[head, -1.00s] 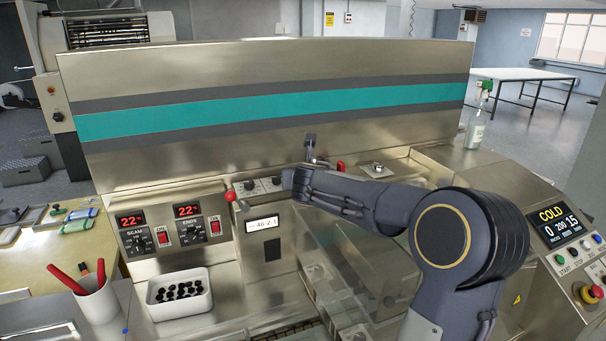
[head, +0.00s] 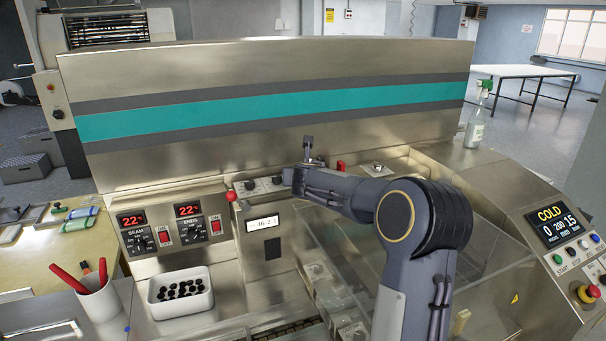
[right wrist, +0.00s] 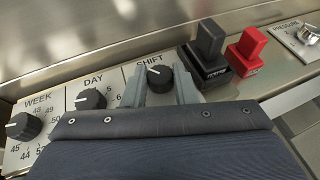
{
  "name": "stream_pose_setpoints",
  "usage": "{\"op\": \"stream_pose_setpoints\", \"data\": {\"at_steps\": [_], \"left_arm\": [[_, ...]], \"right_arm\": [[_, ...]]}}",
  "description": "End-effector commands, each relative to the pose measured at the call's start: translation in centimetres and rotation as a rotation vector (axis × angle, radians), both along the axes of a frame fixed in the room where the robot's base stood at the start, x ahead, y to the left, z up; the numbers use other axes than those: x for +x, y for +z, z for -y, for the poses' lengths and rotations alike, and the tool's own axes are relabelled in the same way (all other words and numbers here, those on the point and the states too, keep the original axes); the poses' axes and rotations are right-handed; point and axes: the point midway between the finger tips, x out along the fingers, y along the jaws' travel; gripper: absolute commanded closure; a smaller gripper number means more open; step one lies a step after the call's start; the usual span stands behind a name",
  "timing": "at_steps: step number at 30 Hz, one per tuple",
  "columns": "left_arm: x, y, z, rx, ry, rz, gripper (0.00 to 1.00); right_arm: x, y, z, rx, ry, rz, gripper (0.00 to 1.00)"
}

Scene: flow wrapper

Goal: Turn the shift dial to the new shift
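The shift dial (right wrist: 159,78) is a round black knob with a white pointer mark toward its upper left, under the printed word SHIFT in the right wrist view. The two grey fingertips of my right gripper (right wrist: 160,86) stand close on either side of it. I cannot tell whether they touch it. Figures beside the dial are largely hidden by the fingers. In the head view the right gripper (head: 287,178) is at the control strip, and the hand hides the shift dial. My left gripper is not in view.
The day dial (right wrist: 91,99) and week dial (right wrist: 24,125) sit left of the shift dial. A black switch (right wrist: 209,45) and a red one (right wrist: 247,48) rise close on its right. A red ball knob (head: 231,196) stands left of the strip in the head view.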

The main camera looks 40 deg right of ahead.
Motion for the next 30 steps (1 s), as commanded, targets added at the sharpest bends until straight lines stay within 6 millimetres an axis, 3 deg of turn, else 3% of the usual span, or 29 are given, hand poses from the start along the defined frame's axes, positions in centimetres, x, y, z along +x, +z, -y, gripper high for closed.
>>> {"op": "stream_pose_setpoints", "data": {"at_steps": [8, 17, 30], "left_arm": [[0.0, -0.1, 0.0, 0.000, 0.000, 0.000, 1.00], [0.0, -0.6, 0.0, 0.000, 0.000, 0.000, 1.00], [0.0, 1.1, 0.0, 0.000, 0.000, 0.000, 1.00]], "right_arm": [[0.0, -0.1, -0.1, 0.001, -0.019, 0.001, 0.98], [0.3, -0.1, -0.5, 0.000, -0.169, 0.000, 0.98], [0.5, 0.2, -0.6, 0.000, -0.439, -0.001, 0.98]]}}
